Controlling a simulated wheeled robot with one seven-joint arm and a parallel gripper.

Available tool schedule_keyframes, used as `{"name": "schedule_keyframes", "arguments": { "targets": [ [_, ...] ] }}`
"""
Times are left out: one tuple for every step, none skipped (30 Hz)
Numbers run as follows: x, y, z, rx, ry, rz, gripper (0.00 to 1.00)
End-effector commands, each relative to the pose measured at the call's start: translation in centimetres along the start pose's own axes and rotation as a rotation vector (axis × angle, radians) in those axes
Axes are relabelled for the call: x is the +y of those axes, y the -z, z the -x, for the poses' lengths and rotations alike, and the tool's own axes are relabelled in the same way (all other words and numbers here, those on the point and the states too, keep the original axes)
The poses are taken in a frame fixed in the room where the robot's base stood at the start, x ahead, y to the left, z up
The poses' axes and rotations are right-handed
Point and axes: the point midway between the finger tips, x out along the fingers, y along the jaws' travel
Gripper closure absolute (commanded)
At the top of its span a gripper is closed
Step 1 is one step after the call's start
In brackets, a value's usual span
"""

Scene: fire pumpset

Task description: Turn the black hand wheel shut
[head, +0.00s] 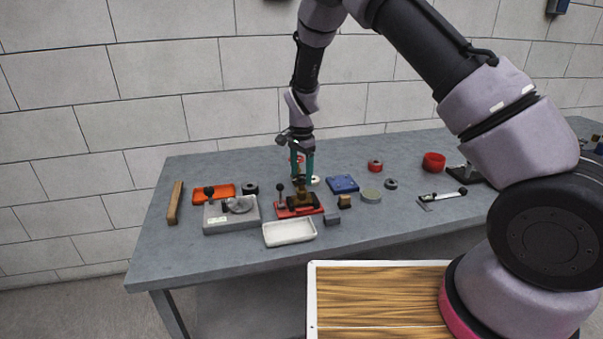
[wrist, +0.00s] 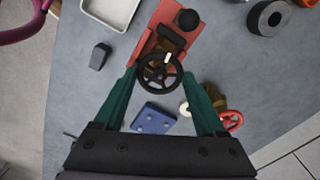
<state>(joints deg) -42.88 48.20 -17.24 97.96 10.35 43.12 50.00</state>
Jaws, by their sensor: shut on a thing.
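The black hand wheel (wrist: 146,82) sits on a brass valve body on a red base plate (wrist: 141,43) with a black knob. A small pale mark shows on the wheel's rim at the top in the wrist view. My gripper (wrist: 160,75) has one teal finger on each side of the wheel and is shut on its rim. In the head view my gripper (head: 303,179) points down over the red base plate (head: 284,213) and largely hides the wheel. A second brass valve with a red hand wheel (wrist: 232,120) stands beside my right finger in the wrist view.
On the grey bench (head: 385,225) stand a white tray (head: 290,232), a grey fixture (head: 230,222), an orange tray (head: 212,193), a blue block (head: 342,184) and a red cup (head: 433,162). Bare bench shows at the front right.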

Motion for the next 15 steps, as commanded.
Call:
{"name": "schedule_keyframes", "arguments": {
  "targets": [
    [-0.01, 0.07, 0.0, 0.002, 0.0, -0.025, 0.83],
    [-0.01, 0.06, 0.0, 0.002, 0.0, -0.039, 0.83],
    [-0.01, 0.04, 0.0, 0.001, 0.0, -0.057, 0.83],
    [-0.01, 0.02, -0.01, 0.001, 0.0, -0.069, 0.83],
    [-0.01, 0.01, -0.01, 0.001, 0.0, -0.08, 0.83],
    [-0.01, 0.0, -0.01, 0.001, 0.0, -0.093, 0.83],
    [0.0, 0.01, -0.01, 0.001, 0.0, -0.102, 0.83],
    [0.0, 0.02, -0.01, 0.001, 0.0, -0.109, 0.83],
    [0.0, 0.03, -0.01, 0.001, 0.0, -0.117, 0.83],
    [0.01, 0.04, 0.0, 0.001, 0.0, -0.123, 0.83],
    [0.01, 0.05, -0.01, 0.001, 0.0, -0.127, 0.83],
    [0.01, 0.06, 0.0, 0.001, -0.001, -0.132, 0.83],
    [0.02, 0.06, 0.0, 0.001, -0.001, -0.135, 0.83],
    [0.02, 0.07, -0.01, 0.001, -0.001, -0.138, 0.83],
    [0.02, 0.08, 0.0, 0.001, -0.001, -0.14, 0.83]
  ]
}}
